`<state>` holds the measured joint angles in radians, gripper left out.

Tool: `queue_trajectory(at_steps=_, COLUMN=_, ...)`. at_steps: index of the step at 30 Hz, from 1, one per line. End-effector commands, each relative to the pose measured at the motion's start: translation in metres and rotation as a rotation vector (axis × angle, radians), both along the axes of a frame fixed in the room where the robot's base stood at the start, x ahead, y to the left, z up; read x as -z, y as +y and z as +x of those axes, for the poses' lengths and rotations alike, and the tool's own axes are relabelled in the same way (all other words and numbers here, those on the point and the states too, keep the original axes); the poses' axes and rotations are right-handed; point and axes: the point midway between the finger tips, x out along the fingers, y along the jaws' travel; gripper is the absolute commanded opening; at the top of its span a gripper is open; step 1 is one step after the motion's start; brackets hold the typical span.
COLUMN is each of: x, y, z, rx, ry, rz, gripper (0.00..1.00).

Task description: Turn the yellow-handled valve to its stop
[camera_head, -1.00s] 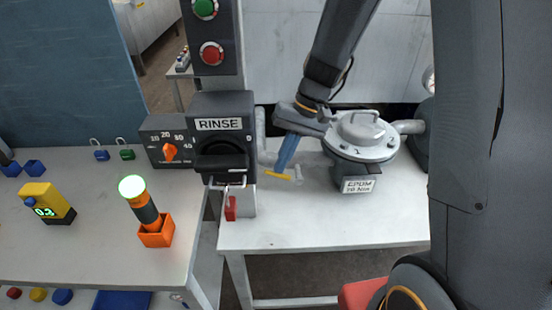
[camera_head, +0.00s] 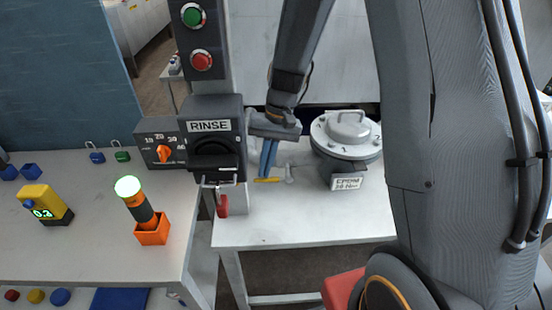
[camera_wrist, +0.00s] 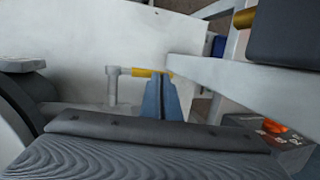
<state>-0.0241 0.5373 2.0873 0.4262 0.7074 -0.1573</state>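The valve's yellow handle (camera_head: 268,180) lies low over the right-hand white table, pointing left from its grey stem (camera_head: 289,174). In the wrist view the handle (camera_wrist: 141,72) also reaches sideways from the upright grey stem (camera_wrist: 112,88). My gripper (camera_head: 265,176) points down with its blue fingers at the handle. In the wrist view the fingers (camera_wrist: 158,78) are together, with only a thin dark line between them, and their tips overlap the handle near its free end. Whether they touch it is hard to tell. The fingers hide a small part of the handle.
The black RINSE box (camera_head: 210,150) stands close left of my gripper, with a red-ended lever (camera_head: 222,206) below. A grey lidded vessel (camera_head: 346,137) stands right of the valve. The table's front (camera_head: 290,226) is clear. A dial box (camera_head: 160,143) sits farther left.

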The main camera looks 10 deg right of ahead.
Motion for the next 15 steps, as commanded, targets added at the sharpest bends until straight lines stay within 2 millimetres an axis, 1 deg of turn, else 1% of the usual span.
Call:
queue_trajectory(at_steps=1, x=0.003, y=0.001, z=-0.001, rx=0.000, ry=0.003, rz=-0.001, gripper=0.00)
queue_trajectory(at_steps=10, x=0.002, y=0.001, z=-0.002, rx=0.000, ry=0.004, rz=0.000, gripper=0.00)
queue_trajectory(at_steps=13, x=-0.005, y=0.001, z=-0.001, rx=0.000, ry=0.003, rz=0.000, gripper=0.00)
queue_trajectory(at_steps=15, x=-0.013, y=0.000, z=0.000, rx=0.001, ry=0.001, rz=0.000, gripper=0.00)
